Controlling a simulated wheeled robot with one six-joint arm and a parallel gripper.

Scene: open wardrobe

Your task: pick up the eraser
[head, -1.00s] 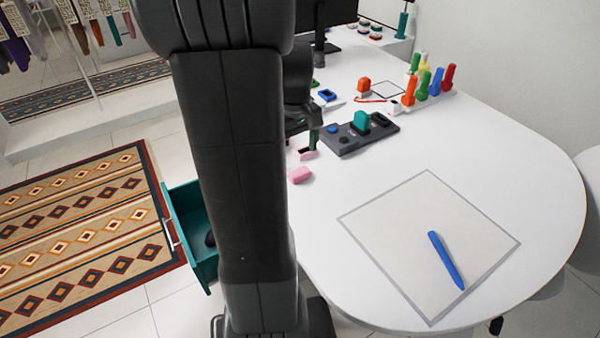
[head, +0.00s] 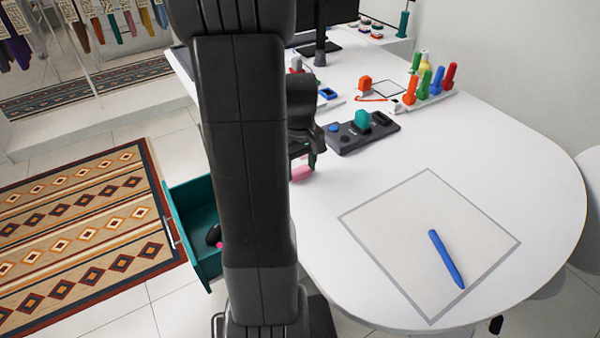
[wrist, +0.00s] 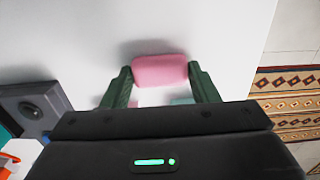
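The eraser, a pink rounded block (head: 302,173), lies on the white table near its left edge, partly hidden by my gripper in the head view. In the wrist view the eraser (wrist: 160,70) sits between the tips of the two dark green fingers. My gripper (wrist: 160,74) is open around it, with a finger close at each end. Whether the fingers touch it is hard to tell. In the head view my gripper (head: 304,165) is low at the table, mostly hidden behind my arm.
A dark panel (head: 350,138) with a teal knob stands close beside the gripper. Bits of pink and pale teal show between the fingers nearer the palm. A blue pen (head: 446,259) lies on a framed square at the right. An open teal drawer (head: 207,262) is at the left.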

